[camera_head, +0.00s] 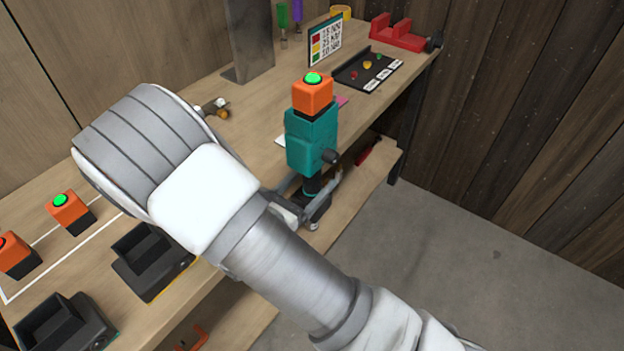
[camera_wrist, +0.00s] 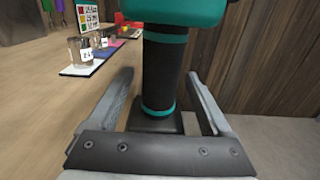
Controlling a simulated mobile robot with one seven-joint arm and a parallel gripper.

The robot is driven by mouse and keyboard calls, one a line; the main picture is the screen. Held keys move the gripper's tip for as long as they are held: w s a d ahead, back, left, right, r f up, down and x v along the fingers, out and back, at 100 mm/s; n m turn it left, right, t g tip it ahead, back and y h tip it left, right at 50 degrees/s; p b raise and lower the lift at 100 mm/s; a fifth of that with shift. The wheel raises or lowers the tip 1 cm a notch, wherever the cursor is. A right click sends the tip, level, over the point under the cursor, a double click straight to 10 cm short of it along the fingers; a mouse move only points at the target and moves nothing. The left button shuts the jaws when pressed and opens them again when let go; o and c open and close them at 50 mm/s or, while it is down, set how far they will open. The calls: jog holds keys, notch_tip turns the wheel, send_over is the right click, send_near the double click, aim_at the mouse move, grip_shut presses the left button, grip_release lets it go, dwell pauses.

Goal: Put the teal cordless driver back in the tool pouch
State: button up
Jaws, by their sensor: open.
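The teal cordless driver (camera_head: 311,140) stands upright at the bench's front edge, with an orange block with a green light on top and a dark nose pointing right. Its black handle with teal rings (camera_wrist: 163,75) hangs below the body, down to a dark base (camera_wrist: 155,123). My gripper (camera_head: 318,190) is open, its fingers on either side of the handle; in the wrist view, gaps show between handle and both fingers (camera_wrist: 158,78). I cannot tell what the dark base is or what it rests on. I cannot make out a tool pouch in either view.
Dark holders (camera_head: 148,258) and orange blocks (camera_head: 68,210) are at the left of the wooden bench. A metal plate (camera_head: 250,40), a sign (camera_head: 325,40), a black tray (camera_head: 368,70) and a red stand (camera_head: 398,34) are at the back. Open floor (camera_head: 450,250) lies right.

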jog(key=shift+f, duration=0.1)
jog(key=v, duration=1.7)
jog(key=shift+a, duration=0.2)
jog(key=shift+s, duration=0.15)
jog(key=d+r+m+g+y+p, duration=0.1)
jog(key=d+r+m+g, duration=0.5)
jog(key=d+m+g, duration=0.15)
jog(key=d+r+m+g+y+p, duration=0.1)
jog(key=d+r+m+g, duration=0.5)
jog(key=d, duration=0.3)
jog(key=s+d+r+m+t+y+p, duration=0.1)
jog(key=s+d+r+m+t+y, duration=0.1)
jog(key=r+m, duration=0.4)
jog(key=s+d+r+m+t+y+p, duration=0.1)
jog(key=s+d+r+m+t+y, duration=0.2)
jog(key=r+m+y, duration=0.3)
jog(key=shift+d+r+m+y+p, duration=0.15)
jog(key=shift+d+m+y+p, duration=0.3)
jog(key=shift+d+m, duration=0.7)
jog(key=shift+a+m, duration=0.3)
